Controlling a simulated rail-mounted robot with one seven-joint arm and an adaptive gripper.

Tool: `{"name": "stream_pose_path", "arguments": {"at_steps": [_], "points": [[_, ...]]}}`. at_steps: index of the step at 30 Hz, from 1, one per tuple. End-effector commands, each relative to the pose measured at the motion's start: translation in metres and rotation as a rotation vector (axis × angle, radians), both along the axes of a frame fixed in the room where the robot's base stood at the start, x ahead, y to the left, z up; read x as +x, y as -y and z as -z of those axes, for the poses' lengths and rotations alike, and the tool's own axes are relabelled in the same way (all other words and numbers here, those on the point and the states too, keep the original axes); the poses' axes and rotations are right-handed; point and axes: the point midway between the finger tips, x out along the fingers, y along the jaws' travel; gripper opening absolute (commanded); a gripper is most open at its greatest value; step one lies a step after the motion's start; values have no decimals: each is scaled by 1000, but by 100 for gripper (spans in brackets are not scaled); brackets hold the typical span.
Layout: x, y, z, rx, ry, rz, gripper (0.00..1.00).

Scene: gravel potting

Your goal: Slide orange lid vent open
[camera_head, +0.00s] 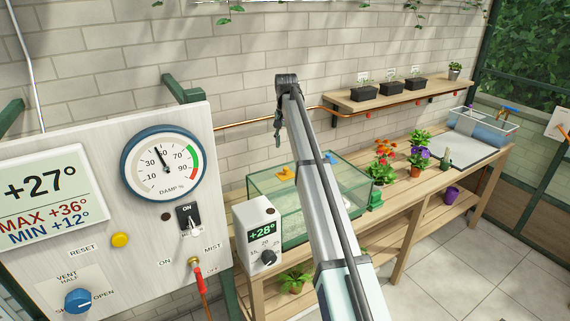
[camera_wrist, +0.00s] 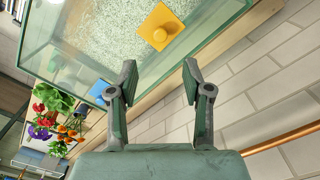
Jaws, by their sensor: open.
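The orange lid vent (camera_head: 284,174) is a small tab with a round knob on the glass tank's lid. In the wrist view the orange vent (camera_wrist: 162,27) lies beyond my fingertips, near the tank's long edge. The glass tank (camera_head: 262,218) holds pale gravel and stands on the wooden bench. My gripper (camera_wrist: 160,78) is open and empty, its fingers spread and apart from the vent. In the head view it hangs from the arm's end above and behind the tank. Whether the vent's opening is uncovered cannot be told.
A white thermostat box (camera_head: 259,240) stands before the tank. A control panel (camera_head: 120,225) fills the left. A copper pipe (camera_head: 240,124) runs along the brick wall behind. Flower pots (camera_head: 416,170) stand right of the tank; a shelf (camera_head: 350,103) holds several black planters.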

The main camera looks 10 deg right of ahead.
Motion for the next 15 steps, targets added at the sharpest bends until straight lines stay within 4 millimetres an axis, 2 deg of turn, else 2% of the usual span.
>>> {"name": "stream_pose_path", "arguments": {"at_steps": [9, 15], "points": [[-1, 0, 61, 0, -2, 0, 50], [-1, 0, 88, 0, -1, 0, 50]]}}
